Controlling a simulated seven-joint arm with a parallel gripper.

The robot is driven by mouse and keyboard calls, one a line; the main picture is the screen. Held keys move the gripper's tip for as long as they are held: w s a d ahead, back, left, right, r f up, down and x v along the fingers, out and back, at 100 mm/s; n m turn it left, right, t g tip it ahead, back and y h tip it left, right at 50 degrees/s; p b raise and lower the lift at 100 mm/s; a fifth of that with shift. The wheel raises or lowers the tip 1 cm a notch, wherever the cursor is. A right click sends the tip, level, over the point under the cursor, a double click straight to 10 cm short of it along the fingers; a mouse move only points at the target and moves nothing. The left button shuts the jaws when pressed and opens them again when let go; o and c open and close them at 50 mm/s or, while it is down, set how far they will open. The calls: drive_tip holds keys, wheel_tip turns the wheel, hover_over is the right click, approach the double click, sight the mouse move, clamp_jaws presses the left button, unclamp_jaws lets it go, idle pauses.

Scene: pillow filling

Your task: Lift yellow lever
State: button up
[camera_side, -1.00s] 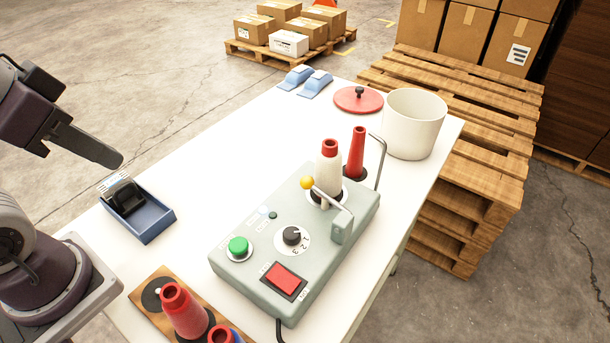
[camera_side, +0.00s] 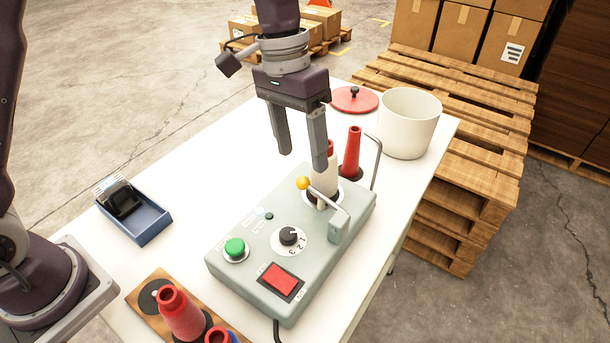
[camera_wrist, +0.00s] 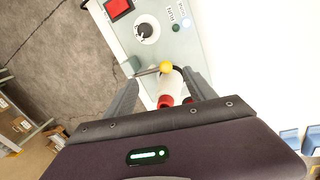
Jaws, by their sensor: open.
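The yellow lever (camera_side: 303,183) is a metal arm with a yellow ball knob, on the pale green control box (camera_side: 240,278). It lies low across the box, beside a white bobbin with a red top (camera_side: 325,175). My gripper (camera_side: 302,162) points down above the box's back end. Its fingers are open and empty, just above and behind the knob. In the wrist view the yellow knob (camera_wrist: 166,66) shows between the open fingers (camera_wrist: 158,78), touching neither as far as I can see. One finger partly hides the bobbin in the side view.
A red cone (camera_side: 352,152) and a bent metal rod (camera_side: 377,160) stand behind the lever. A white pot (camera_side: 409,122) and red lid (camera_side: 354,99) are at the back. A blue tray (camera_side: 147,225) is left; a wooden board with cones (camera_side: 150,289) is in front.

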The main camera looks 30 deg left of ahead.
sight(305, 182)
drive_tip(key=f, duration=0.4)
drive_tip(key=d+f, duration=0.1)
drive_tip(key=f, duration=0.1)
drive_tip(key=shift+s, duration=0.15)
clamp_jaws()
